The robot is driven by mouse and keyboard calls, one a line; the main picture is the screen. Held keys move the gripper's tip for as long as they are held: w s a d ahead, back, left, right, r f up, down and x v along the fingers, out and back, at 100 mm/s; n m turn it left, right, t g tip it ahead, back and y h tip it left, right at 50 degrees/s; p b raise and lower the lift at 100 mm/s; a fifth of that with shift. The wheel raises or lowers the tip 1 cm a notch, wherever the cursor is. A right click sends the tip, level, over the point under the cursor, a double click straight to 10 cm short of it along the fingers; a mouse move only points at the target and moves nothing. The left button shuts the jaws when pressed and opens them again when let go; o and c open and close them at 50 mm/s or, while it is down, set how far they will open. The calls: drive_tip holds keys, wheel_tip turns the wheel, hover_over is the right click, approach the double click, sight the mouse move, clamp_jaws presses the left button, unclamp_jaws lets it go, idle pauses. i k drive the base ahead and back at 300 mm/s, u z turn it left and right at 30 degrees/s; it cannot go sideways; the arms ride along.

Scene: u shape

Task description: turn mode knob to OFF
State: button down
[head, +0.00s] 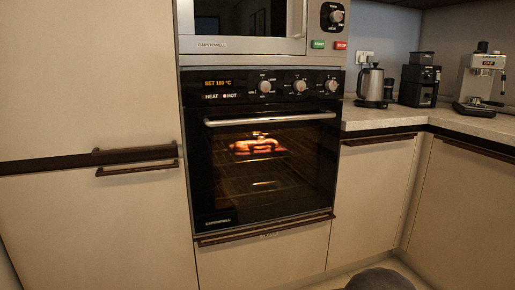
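The built-in oven (212,190) stands in the middle of the head view with its door shut. Its black control panel carries three round silver knobs: a left knob (264,87), a middle knob (299,86) and a right knob (332,85). The small labels around them are too small to read, so I cannot tell which is the mode knob or where it points. The oven display (218,84) reads "SET 180 °C", with "HEAT" and "HOT" below it. The oven inside is lit, with glowing reddish food (258,147) on a rack. My gripper is not in view.
A microwave (246,46) above has its own knob (336,16) and green and red buttons. The oven door handle (270,119) sticks out below the knobs. A kettle (371,86), grinder (420,82) and coffee machine (482,80) stand on the right counter.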

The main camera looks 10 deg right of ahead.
sight(264, 86)
drive_tip(key=u, duration=1.35)
drive_tip(key=k, duration=1)
drive_tip(key=z, duration=0.95)
drive_tip(key=i, duration=0.55)
